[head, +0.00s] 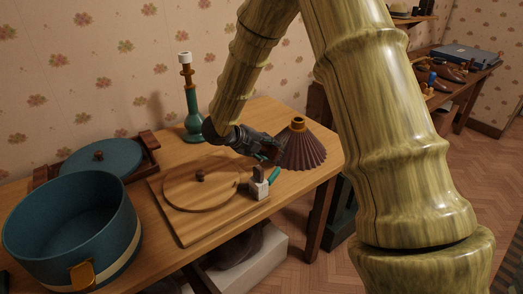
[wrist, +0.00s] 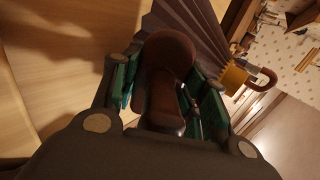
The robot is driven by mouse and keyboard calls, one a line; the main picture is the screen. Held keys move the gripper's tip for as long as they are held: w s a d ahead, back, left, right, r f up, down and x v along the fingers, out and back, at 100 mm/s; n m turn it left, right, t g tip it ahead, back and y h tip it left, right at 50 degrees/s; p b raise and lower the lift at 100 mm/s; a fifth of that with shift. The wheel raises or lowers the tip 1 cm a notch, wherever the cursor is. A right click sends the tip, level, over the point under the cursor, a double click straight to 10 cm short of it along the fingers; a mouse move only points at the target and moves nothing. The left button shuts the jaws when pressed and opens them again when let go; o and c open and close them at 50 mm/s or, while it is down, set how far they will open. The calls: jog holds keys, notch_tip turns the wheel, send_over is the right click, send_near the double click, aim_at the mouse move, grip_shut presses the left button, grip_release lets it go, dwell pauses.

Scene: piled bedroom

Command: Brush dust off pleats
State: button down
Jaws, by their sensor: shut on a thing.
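The pleated lampshade (head: 301,150) is dark brown with a brass ring on top. It sits at the right end of the wooden table (head: 310,183). My gripper (head: 268,154) is just left of it, low over the table. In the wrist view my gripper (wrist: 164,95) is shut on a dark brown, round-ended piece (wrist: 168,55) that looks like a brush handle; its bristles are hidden. The shade's pleats (wrist: 190,25) show just beyond the fingers, with the brass fitting (wrist: 235,77) to the right. I cannot tell whether the brush touches the pleats.
A teal lamp base (head: 194,120) stands at the back. A round wooden board (head: 200,187) and a small pale block (head: 258,190) are left of the shade. A big teal round box (head: 70,228) and its lid (head: 100,160) fill the left. The table's right edge is close.

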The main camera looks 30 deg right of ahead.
jog(key=d+r+p, duration=0.1)
jog(key=r, duration=0.1)
jog(key=d+r+p, duration=0.1)
jog(key=d+r, duration=0.1)
jog(key=d+r+p, duration=0.1)
jog(key=r+p, duration=0.1)
jog(key=shift+w+d+r, duration=0.1)
jog(key=shift+d+r, duration=0.1)
jog(key=shift+d, duration=0.05)
jog(key=shift+d+r, duration=0.15)
jog(key=shift+d, duration=0.1)
jog(key=c, duration=1.5)
grip_release()
jog(key=shift+c, duration=0.2)
grip_shut()
